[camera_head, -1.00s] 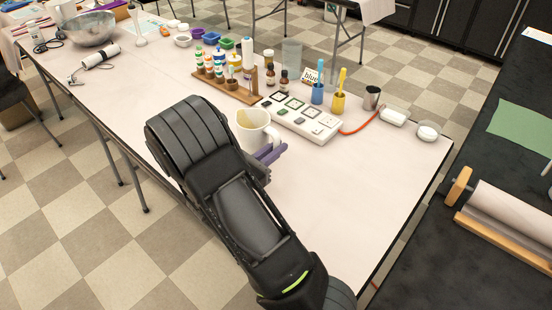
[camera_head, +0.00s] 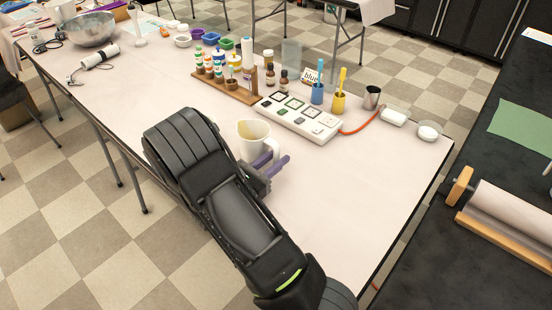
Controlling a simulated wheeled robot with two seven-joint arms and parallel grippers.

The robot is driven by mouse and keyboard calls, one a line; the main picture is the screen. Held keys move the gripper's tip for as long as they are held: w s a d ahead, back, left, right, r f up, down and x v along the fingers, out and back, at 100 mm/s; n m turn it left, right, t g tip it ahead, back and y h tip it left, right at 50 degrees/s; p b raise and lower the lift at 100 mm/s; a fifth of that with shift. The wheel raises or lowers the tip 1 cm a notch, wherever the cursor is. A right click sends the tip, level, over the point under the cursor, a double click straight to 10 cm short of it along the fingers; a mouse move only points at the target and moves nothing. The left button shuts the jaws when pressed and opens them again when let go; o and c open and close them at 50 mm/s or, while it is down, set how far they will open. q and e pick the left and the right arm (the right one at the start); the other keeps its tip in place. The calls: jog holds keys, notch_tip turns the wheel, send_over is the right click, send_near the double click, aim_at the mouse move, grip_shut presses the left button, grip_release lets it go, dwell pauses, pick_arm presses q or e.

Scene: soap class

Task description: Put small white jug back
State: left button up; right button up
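The small white jug (camera_head: 252,131) stands upright on the pale table (camera_head: 330,200), its open top showing a yellowish inside. My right gripper (camera_head: 270,163), with purple fingers, is just in front of the jug on its near right side. The two fingers are spread apart with a gap between them, and nothing shows held. I cannot tell whether a finger still touches the jug. My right arm covers part of the table and the jug's lower left surroundings. My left gripper is not in view.
A white panel with square pads (camera_head: 300,119) lies behind the jug, and a wooden rack of bottles (camera_head: 228,87) stands behind it to the left. Blue (camera_head: 317,93) and yellow (camera_head: 338,103) cups stand to the right. The table's right front is clear.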

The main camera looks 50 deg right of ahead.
jog(key=shift+o, duration=0.3)
jog(key=shift+r, duration=0.1)
jog(key=shift+a, duration=0.1)
jog(key=a, duration=1.1)
jog(key=shift+w+a, duration=0.25)
jog(key=shift+a, duration=0.15)
